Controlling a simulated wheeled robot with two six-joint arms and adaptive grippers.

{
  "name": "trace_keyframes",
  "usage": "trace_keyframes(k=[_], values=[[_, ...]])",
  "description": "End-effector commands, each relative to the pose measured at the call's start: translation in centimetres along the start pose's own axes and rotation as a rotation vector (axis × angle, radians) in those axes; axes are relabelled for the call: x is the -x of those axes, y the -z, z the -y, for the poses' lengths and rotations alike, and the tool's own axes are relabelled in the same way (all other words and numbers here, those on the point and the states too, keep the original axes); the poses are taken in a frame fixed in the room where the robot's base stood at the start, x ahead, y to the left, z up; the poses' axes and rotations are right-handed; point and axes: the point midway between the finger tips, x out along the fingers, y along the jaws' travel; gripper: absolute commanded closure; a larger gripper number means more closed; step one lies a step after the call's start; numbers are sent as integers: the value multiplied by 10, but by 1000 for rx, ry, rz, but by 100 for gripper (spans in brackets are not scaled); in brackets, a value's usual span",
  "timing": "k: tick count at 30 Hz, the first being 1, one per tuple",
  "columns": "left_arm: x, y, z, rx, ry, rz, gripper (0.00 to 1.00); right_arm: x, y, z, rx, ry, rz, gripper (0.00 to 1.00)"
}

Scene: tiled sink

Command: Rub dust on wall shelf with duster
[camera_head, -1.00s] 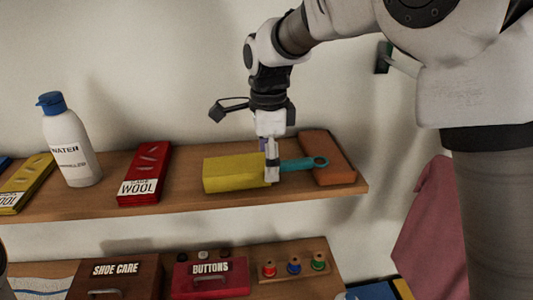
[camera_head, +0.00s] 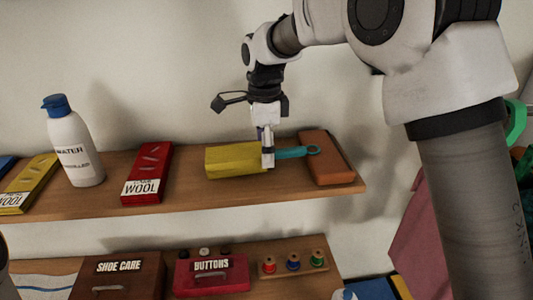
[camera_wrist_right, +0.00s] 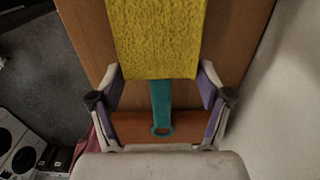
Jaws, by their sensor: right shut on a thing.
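The duster has a yellow head (camera_head: 232,160) and a teal handle (camera_head: 292,153) with a ring at its end. It lies on the upper wooden wall shelf (camera_head: 240,193), toward its right part. My right gripper (camera_head: 267,158) reaches down from above and is shut on the duster where head meets handle. I cannot make out dust on the shelf. My left gripper does not show.
An orange-brown block (camera_head: 327,157) lies right of the duster, close to the handle's ring. A red wool box (camera_head: 149,170) and a white water bottle (camera_head: 75,145) stand to the left. A lower shelf holds boxes and spools (camera_head: 293,262). The wall is directly behind.

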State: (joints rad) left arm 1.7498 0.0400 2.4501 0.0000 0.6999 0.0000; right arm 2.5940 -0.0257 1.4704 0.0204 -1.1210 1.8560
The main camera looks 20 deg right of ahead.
Motion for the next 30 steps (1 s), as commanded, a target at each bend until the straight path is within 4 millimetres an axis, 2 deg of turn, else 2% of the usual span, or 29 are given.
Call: trace_keyframes(k=[6, 15, 30], values=[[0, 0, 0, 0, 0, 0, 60, 1, 0, 17, 0, 0, 0, 50], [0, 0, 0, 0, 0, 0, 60, 4, 0, 17, 0, 1, 0, 50], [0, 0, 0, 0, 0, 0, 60, 59, 0, 17, 0, 2, 0, 50]])
